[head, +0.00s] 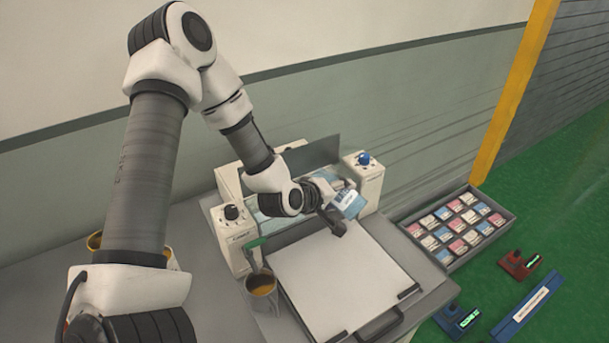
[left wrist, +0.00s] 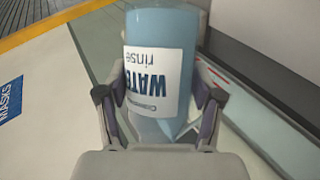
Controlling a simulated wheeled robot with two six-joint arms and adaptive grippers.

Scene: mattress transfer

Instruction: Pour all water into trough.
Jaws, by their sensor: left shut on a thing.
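My left gripper (head: 328,190) is shut on a bottle of light-blue liquid (head: 347,204), which has a white label reading "WATER rinse". Whether water is flowing out cannot be told. My right gripper is not in view.
A white board (head: 335,278) lies in front of the machine, with a dark handle (head: 380,325) at its front. A mug of orange-brown liquid (head: 262,287) holds a green-handled tool at the left. A grey tray of small packets (head: 455,228) lies to the right.

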